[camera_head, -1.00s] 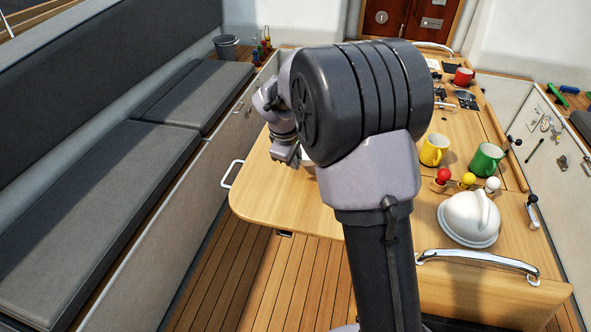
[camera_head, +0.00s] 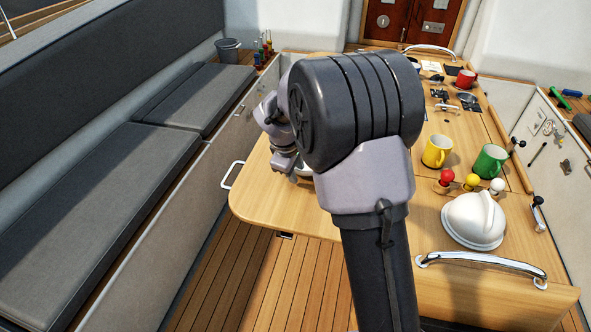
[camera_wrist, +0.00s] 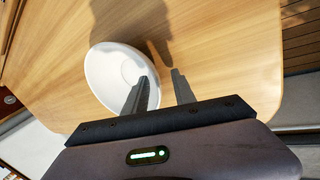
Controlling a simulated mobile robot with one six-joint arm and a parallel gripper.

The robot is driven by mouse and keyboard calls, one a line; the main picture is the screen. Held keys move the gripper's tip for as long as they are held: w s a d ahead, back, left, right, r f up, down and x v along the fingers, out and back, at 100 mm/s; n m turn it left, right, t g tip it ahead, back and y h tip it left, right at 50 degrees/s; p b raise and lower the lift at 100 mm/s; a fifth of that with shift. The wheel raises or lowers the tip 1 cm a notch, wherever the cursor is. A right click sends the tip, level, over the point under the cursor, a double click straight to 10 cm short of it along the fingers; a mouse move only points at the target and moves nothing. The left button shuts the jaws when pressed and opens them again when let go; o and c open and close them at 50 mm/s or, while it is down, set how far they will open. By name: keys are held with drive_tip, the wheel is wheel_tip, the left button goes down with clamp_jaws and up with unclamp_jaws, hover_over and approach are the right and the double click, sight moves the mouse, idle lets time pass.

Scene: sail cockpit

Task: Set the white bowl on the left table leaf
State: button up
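The white bowl (camera_wrist: 108,72) is on the wooden surface of the left table leaf (camera_wrist: 215,60) in the wrist view. My gripper (camera_wrist: 160,80) is open at the bowl's right side. One finger overlaps the bowl's inside and the other stands outside its rim, with a visible gap between rim and outer finger. In the head view, my gripper (camera_head: 293,174) is low over the leaf and partly hidden.
A metal handrail (camera_head: 485,262) crosses the near end. The leaf's near left corner is clear.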

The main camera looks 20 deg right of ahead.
drive_tip(key=s+a+r+m+y+p, duration=0.1)
drive_tip(key=s+a+r+m+p, duration=0.1)
drive_tip(key=s+r, duration=0.5)
drive_tip(key=s+a+r+m+p, duration=0.2)
drive_tip(key=s+a+r, duration=0.15)
drive_tip(key=r, duration=0.75)
drive_tip(key=s+a+m+t+y, duration=0.1)
drive_tip(key=s+m, duration=0.3)
drive_tip(key=s, duration=0.6)
drive_tip(key=s+a+r+m+t+y, duration=0.1)
drive_tip(key=s+a+m+y, duration=0.2)
drive_tip(key=s, duration=0.8)
drive_tip(key=shift+a+r+m+t, duration=0.35)
drive_tip(key=shift+a+m, duration=0.4)
drive_tip(key=shift+m, duration=0.35)
drive_tip(key=shift+s+f, duration=0.1)
